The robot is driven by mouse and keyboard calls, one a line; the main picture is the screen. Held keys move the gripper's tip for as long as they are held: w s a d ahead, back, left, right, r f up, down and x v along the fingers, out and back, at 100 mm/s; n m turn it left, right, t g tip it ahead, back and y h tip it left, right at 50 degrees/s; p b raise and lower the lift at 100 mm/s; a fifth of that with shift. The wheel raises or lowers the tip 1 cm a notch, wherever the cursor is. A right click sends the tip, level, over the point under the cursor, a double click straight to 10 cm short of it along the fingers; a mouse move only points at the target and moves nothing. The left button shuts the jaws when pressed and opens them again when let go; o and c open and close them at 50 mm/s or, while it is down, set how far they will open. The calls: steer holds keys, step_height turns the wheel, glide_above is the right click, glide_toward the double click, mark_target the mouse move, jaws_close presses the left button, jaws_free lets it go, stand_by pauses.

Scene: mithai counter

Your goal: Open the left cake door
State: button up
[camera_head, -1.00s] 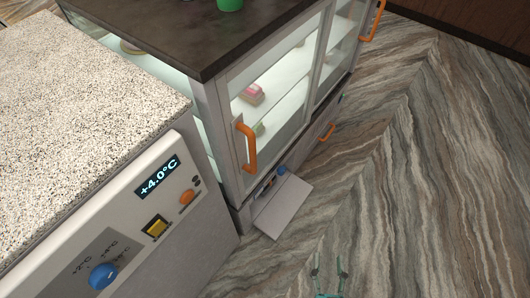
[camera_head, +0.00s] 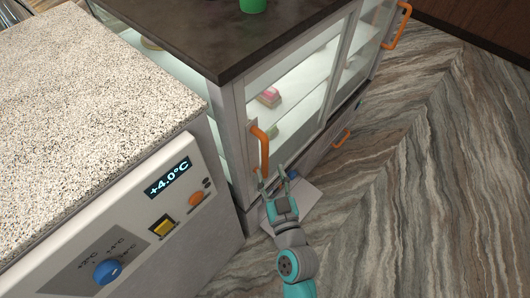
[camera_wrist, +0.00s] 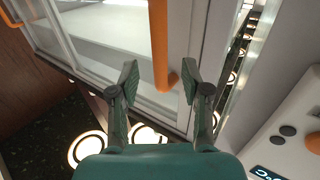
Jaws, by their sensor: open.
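The left cake door (camera_head: 290,110) is a glass door in a pale frame on the display cabinet, and it looks shut. Its orange upright handle (camera_head: 264,150) is on the left side of the door. My gripper (camera_head: 270,172) is open near the lower end of this handle. In the wrist view the handle (camera_wrist: 160,50) comes down from the top, and its lower end shows between the two spread fingertips of my gripper (camera_wrist: 160,82). I cannot tell whether either finger touches it. A small pink-topped item (camera_head: 268,96) is behind the glass.
A speckled counter (camera_head: 90,80) with a control panel reading +4.0°C stands at the left, close to the door's handle side. A grey flap (camera_head: 312,192) sticks out low below the door. Another door handle (camera_head: 397,25) is farther right. The striped floor at right is clear.

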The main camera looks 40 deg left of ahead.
mark_target(266, 158)
steer(key=x, duration=0.7)
steer(key=shift+w+a, duration=0.1)
steer(key=shift+w, duration=0.05)
jaws_close()
